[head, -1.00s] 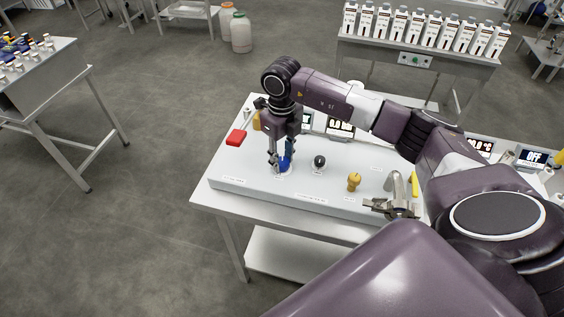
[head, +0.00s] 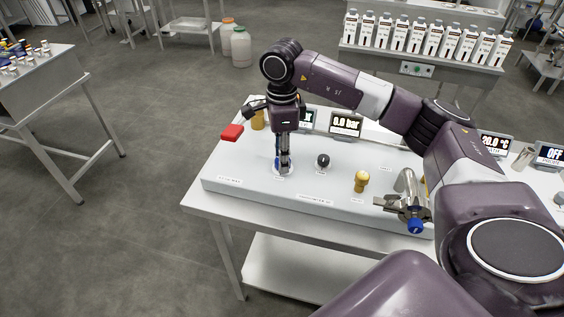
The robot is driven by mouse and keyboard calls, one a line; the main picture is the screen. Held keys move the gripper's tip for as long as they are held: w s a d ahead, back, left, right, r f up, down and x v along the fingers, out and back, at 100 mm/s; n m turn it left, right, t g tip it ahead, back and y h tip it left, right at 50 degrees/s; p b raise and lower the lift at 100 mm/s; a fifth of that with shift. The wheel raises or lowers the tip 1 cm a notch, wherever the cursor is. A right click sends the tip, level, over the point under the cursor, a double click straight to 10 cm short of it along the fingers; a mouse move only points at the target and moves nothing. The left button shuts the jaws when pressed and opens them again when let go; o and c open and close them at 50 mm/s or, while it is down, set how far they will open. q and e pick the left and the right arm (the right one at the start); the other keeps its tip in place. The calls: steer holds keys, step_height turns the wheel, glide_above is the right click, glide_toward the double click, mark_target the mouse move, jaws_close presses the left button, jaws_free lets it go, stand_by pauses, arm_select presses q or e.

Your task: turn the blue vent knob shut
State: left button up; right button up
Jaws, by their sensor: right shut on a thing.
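My right gripper (head: 283,170) reaches down from above at the left part of the white panel (head: 235,178). Its fingers are shut on a small blue knob (head: 277,166), which stands on a pale round base. The fingers cover much of the knob, so its pointer direction cannot be told. My left gripper is not in view.
A black knob (head: 322,160) and a yellow knob (head: 362,181) stand right of the gripper. A display (head: 346,123) behind reads 0.0 bar. My right arm crosses above the panel's back.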

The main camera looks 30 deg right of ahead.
steer(key=n+b, duration=0.3)
steer(key=n, duration=0.2)
steer(key=shift+n, duration=0.3)
steer(key=n+b, duration=0.2)
steer(key=n, duration=0.4)
steer(key=n+b, duration=0.1)
steer(key=n, duration=0.4)
steer(key=shift+r+n+b, duration=0.1)
steer(key=shift+n+b, duration=0.25)
steer(key=shift+n, duration=0.05)
steer(key=shift+d+n+b, duration=0.1)
steer(key=shift+n+b, duration=0.25)
steer(key=shift+n, duration=1.95)
steer(key=o, duration=1.1)
steer(key=shift+s, duration=0.1)
steer(key=shift+o, duration=0.2)
steer(key=shift+r, duration=0.15)
step_height(320, 180, up, 12)
